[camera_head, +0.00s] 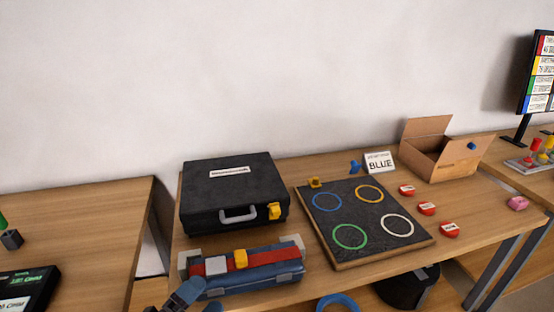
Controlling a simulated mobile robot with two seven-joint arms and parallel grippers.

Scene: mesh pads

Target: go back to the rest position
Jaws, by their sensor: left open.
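My left gripper (200,297) shows at the bottom edge, as blue-grey fingers just in front of the toolbox's near left corner. It is open, and I see nothing held in it. Most of it and its arm are cut off by the frame. My right gripper is not in view.
A blue-grey toolbox (278,277) with a red top stands closest to my gripper. Behind it is a black case (235,190).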

